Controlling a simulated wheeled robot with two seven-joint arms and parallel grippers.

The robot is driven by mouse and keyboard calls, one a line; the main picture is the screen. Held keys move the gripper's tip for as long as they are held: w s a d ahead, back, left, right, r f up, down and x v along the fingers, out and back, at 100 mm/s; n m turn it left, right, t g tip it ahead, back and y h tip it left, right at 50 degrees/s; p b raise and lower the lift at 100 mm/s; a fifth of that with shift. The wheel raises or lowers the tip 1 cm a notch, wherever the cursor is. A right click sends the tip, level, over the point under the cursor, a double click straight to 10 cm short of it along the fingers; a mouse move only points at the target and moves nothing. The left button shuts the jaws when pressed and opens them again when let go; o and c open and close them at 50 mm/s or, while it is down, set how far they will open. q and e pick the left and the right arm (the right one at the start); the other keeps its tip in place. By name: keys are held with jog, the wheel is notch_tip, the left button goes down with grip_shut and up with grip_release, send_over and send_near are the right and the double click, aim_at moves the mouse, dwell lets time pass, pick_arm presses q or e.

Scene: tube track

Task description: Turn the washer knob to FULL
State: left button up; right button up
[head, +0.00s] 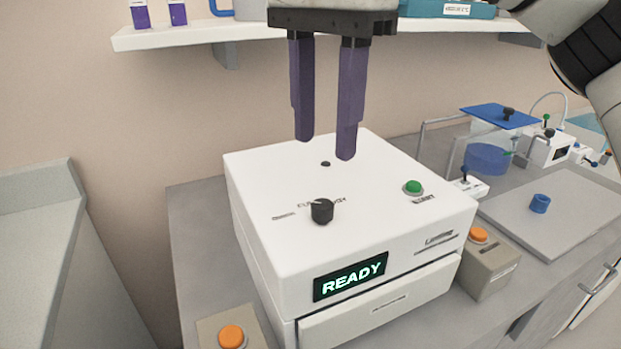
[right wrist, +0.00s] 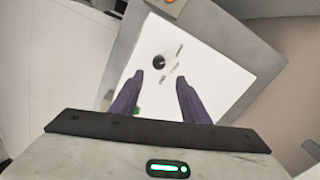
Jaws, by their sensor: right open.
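The washer (head: 285,165) is a white box on the grey bench, with a green "READY" display (head: 350,277) on its front. Its black knob (head: 322,210) stands on the top face; printed labels beside it are partly hidden and too small to read fully. The knob also shows in the right wrist view (right wrist: 159,62). A green start button (head: 413,187) is right of the knob. My right gripper (head: 325,150) points down with purple fingers, open and empty, above the back part of the washer top, behind the knob and apart from it. My left gripper is out of view.
An orange button box (head: 231,338) stands at the front left, and another (head: 479,236) right of the washer. A wall shelf (head: 220,35) is behind my gripper.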

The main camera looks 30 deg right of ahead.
aim_at(324, 203)
jog(key=f, duration=0.1)
jog(key=f+b, duration=0.1)
jog(key=f, duration=0.2)
jog(key=shift+s, duration=0.25)
notch_tip(324, 203, down, 4)
jog(key=shift+r+b, duration=0.1)
jog(key=shift+b, duration=0.8)
jog(key=shift+f, duration=0.35)
jog(key=shift+w+f, duration=0.1)
jog(key=shift+f, duration=0.15)
grip_shut()
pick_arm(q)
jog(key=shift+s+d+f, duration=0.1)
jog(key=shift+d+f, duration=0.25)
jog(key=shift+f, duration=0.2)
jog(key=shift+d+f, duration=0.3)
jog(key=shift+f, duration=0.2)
